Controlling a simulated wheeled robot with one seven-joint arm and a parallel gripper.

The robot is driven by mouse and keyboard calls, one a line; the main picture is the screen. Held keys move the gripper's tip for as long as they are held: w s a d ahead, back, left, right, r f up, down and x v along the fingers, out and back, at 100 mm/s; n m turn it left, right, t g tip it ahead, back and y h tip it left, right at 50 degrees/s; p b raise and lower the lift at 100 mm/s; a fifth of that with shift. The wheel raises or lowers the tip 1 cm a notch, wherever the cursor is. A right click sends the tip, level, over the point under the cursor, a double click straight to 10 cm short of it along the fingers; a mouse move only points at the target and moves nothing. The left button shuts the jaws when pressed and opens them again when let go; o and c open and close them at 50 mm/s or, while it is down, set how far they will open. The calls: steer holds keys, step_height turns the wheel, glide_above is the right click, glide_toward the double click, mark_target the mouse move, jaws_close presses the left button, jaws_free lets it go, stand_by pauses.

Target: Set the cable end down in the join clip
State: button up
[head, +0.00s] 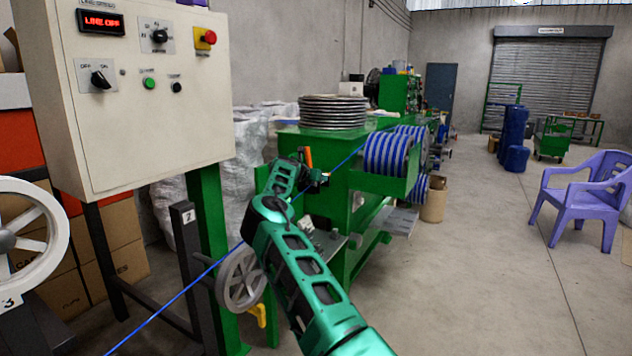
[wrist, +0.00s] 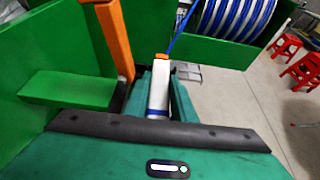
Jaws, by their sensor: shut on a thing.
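My gripper (head: 319,179) is beside the green machine in the head view. In the wrist view my gripper (wrist: 160,88) is shut on the cable end (wrist: 158,95), a white sleeve with a blue band. The blue cable (wrist: 183,32) runs from it up and to the right. In the head view the blue cable (head: 348,159) leads to the striped drum. An orange upright piece (wrist: 115,40) stands just left of my fingers, beside a green block (wrist: 68,87). I cannot make out the join clip for certain; whether the cable end touches anything below is hidden.
The green machine (head: 345,285) carries stacked discs (head: 333,111) and a blue-and-white drum (head: 388,155). A control cabinet (head: 140,125) and a grey handwheel (head: 241,279) are at left. Open floor (head: 480,270) lies right, with a purple chair (head: 588,195).

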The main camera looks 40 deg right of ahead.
steer(key=shift+f, duration=0.2)
steer(key=o, duration=1.1)
steer(key=shift+w+a, duration=0.1)
steer(key=shift+a, duration=0.05)
steer(key=shift+a, duration=0.1)
steer(key=shift+a+r, duration=0.15)
steer(key=shift+a, duration=0.2)
steer(key=v, duration=0.9)
steer(key=shift+s+r, duration=0.1)
steer(key=shift+s, duration=0.3)
steer(key=shift+s, duration=0.1)
